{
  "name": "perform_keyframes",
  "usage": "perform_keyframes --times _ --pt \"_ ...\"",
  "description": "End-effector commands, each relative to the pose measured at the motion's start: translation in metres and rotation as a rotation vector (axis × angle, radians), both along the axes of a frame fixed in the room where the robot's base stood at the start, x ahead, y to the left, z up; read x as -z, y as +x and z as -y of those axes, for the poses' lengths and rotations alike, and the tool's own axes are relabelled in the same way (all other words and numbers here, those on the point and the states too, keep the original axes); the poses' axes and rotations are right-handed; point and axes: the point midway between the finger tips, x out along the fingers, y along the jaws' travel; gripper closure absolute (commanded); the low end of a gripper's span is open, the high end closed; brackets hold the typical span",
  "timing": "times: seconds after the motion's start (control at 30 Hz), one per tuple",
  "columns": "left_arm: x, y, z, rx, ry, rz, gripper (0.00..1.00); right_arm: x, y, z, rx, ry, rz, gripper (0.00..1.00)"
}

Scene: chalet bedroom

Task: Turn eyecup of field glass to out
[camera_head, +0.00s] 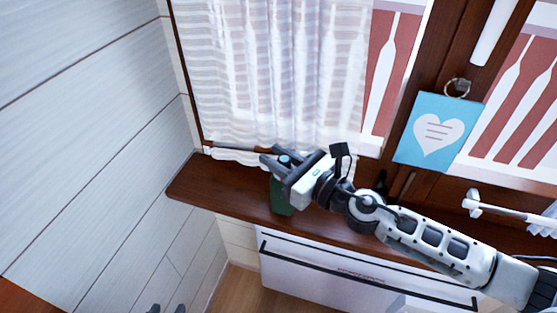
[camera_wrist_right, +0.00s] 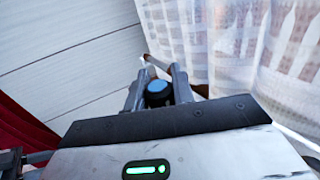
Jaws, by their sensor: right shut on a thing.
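The field glass (camera_head: 282,195) has a dark green body and stands on the brown window sill, partly hidden by my right gripper. Its dark eyecup with a blue top (camera_wrist_right: 158,88) sits between the two fingers in the right wrist view. My right gripper (camera_head: 277,160) is shut on the eyecup at the upper end of the field glass. How far out the eyecup is turned cannot be told. Of my left gripper (camera_head: 166,309), only two dark fingertips show at the bottom edge of the head view. They are apart with nothing visible between them, far from the field glass.
The brown sill (camera_head: 225,190) runs below the window. A sheer white curtain (camera_head: 275,70) hangs close behind my right gripper. A pale panelled wall (camera_head: 85,120) is at the left. A blue card with a heart (camera_head: 438,130) hangs at the right. A white radiator (camera_head: 320,275) is below the sill.

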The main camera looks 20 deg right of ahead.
Motion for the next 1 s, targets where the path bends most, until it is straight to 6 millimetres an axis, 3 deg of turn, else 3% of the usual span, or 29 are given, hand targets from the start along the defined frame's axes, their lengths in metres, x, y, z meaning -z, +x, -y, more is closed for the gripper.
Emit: perform_keyframes --times 0.37,0.4,0.47,0.87,1.0 --pt "0.0019 -0.0047 0.0005 0.004 0.000 -0.009 0.64 0.0010 -0.0006 -0.0006 -0.005 0.000 -0.002 0.98" --pt "0.0022 -0.0048 0.0005 0.004 0.000 -0.009 0.64 0.0010 -0.0006 -0.0006 -0.004 0.000 -0.002 0.64" --pt "0.0027 -0.0049 0.0005 0.004 0.001 -0.010 0.64 0.0009 -0.0005 -0.0005 -0.004 0.000 -0.002 0.53" --pt "0.0030 -0.0026 0.0007 0.003 0.001 -0.006 0.64 0.0005 -0.0008 0.0000 -0.003 -0.001 -0.001 0.53" --pt "0.0073 -0.0019 0.0015 0.000 -0.005 -0.005 0.64 0.0031 -0.0095 0.0058 -0.003 0.000 -0.002 0.53"
